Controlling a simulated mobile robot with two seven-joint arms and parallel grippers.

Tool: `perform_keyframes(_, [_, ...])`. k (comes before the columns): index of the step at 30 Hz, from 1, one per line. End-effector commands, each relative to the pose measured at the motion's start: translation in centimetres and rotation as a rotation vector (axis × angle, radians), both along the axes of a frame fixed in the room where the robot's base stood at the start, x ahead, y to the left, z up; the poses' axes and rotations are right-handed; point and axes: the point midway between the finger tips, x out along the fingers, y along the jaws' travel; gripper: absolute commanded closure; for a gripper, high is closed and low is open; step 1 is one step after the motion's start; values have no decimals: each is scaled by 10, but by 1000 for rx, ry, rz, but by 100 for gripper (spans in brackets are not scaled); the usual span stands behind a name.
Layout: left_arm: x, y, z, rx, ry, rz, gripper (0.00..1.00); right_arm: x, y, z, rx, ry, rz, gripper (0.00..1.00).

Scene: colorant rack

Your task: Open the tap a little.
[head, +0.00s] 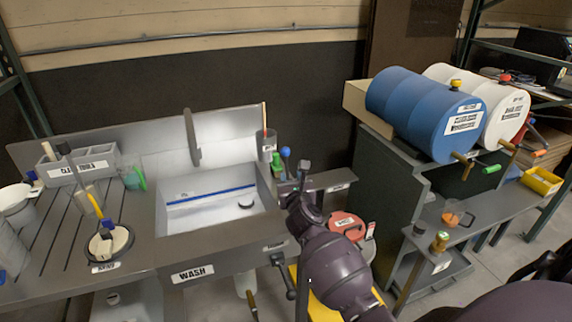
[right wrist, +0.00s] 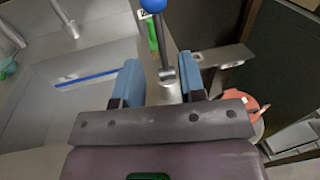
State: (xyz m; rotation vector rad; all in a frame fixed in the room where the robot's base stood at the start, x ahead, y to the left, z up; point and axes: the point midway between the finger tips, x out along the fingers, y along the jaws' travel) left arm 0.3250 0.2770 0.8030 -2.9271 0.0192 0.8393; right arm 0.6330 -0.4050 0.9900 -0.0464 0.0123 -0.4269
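A lever with a blue ball knob (head: 285,152) stands at the right side of the sink. In the right wrist view the blue knob (right wrist: 152,5) tops a grey post. The curved grey spout (head: 191,138) rises at the back of the sink; no water shows from it. My right gripper (head: 303,182) is beside the lever, at the sink's right edge. In the right wrist view my right gripper (right wrist: 160,82) has its blue fingers apart, with the post showing in the gap; I cannot tell whether they touch it. My left gripper is not in view.
The sink (head: 222,238) holds a blue strip and a dark round piece. A grey cup (head: 267,146) stands close behind the lever. A red-lidded container (head: 346,225) is right of my gripper. Blue (head: 410,103) and white (head: 505,95) barrels with small taps lie on the right rack.

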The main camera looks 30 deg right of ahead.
Motion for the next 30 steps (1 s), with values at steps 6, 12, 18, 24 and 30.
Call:
perform_keyframes(6, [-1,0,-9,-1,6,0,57,36,-16,-1,-4,-1,1,63])
perform_keyframes(12, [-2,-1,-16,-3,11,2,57,60,-27,-1,-4,1,1,63])
perform_keyframes(18, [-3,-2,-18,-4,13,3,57,71,-32,0,-3,0,2,63])
perform_keyframes(24, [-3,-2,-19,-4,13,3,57,73,-33,0,-3,0,2,63])
perform_keyframes(30, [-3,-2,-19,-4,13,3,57,73,-33,0,-4,-1,1,75])
